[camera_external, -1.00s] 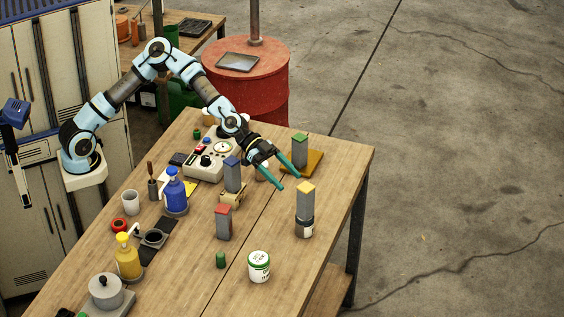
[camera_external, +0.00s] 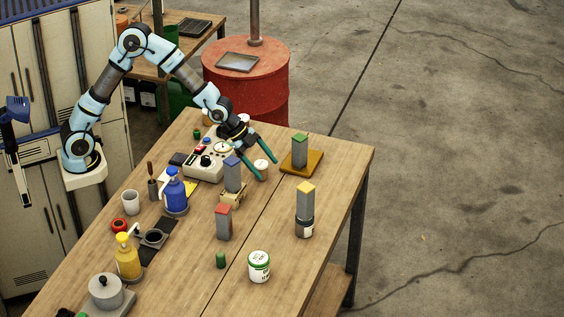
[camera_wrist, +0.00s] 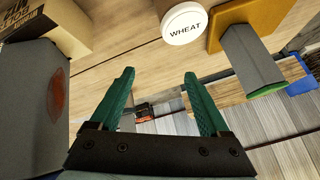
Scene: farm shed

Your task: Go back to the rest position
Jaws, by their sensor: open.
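My gripper (camera_external: 262,165) has two green fingers, spread apart and empty. It hangs above the table (camera_external: 290,212), near the instrument box with a dial (camera_external: 208,160) and the blue-topped grey block (camera_external: 233,177). In the wrist view my gripper (camera_wrist: 160,92) shows its open fingers with nothing between them. A white lid marked WHEAT (camera_wrist: 184,24) lies beyond the fingertips, and this round container (camera_external: 261,170) shows beside the fingers in the external view.
A green-topped grey block (camera_external: 300,152) stands on a wooden board (camera_external: 312,164). Also on the table are a red-topped block (camera_external: 223,222), a blue pump bottle (camera_external: 175,192) and a white tin (camera_external: 259,266).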

